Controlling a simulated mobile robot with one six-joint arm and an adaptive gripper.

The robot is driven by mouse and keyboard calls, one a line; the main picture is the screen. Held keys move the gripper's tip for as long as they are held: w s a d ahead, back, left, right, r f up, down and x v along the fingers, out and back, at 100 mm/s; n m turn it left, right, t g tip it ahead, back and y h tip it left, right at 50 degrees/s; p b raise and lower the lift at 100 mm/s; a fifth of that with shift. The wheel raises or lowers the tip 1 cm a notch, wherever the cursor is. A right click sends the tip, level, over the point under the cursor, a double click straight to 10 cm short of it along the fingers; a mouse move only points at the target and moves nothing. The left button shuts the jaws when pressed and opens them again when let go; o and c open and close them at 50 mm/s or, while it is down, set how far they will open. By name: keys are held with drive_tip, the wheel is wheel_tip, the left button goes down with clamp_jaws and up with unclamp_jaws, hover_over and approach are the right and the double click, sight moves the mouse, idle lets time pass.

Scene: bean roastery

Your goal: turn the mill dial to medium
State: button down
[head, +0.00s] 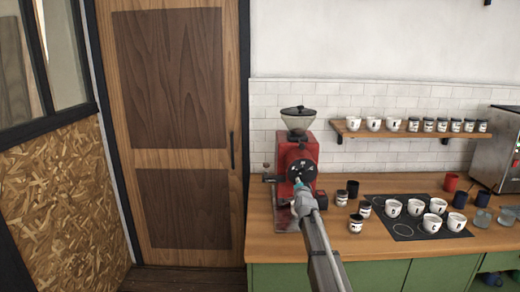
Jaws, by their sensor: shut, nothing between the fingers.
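The red mill (283,157) stands upright on the wooden counter, with a clear hopper (298,122) on top. Its round black dial (303,169) faces me and carries small pale marks. The marks are too small to read, so I cannot tell the setting. My gripper (297,183) is at the front of the mill, by the lower left edge of the dial. It looks shut, with nothing held. I cannot tell whether the tips touch the dial. My gripper and arm hide part of the mill's lower front.
The counter (290,248) holds several small jars and dark cups right of the mill. White cups stand on a dark mat (402,231). A wall shelf (400,133) bears cups and jars. A steel machine (493,147) stands far right. A wooden door (180,130) is left.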

idle(0.3)
drive_tip(key=s, duration=0.6)
idle(0.4)
drive_tip(key=s+a+f+n+g+y, duration=0.1)
drive_tip(key=s+f+n+g, duration=0.35)
drive_tip(key=s+f, duration=0.4)
drive_tip(key=s+a+f+n+g, duration=0.1)
drive_tip(key=s+f+n+g, duration=0.3)
drive_tip(key=s, duration=0.7)
drive_tip(key=s+d+f+n+g, duration=0.1)
drive_tip(key=s+f+g, duration=0.1)
drive_tip(key=s, duration=0.5)
drive_tip(key=s+f+n+g, duration=0.1)
drive_tip(key=s+g, duration=0.3)
drive_tip(key=s, duration=0.4)
drive_tip(key=s+d+f+n+g+h, duration=0.1)
drive_tip(key=s+f+g, duration=0.2)
drive_tip(key=s, duration=0.5)
drive_tip(key=shift+d, duration=0.35)
drive_tip(key=shift+a+n+g, duration=0.1)
drive_tip(key=shift+n+g, duration=0.15)
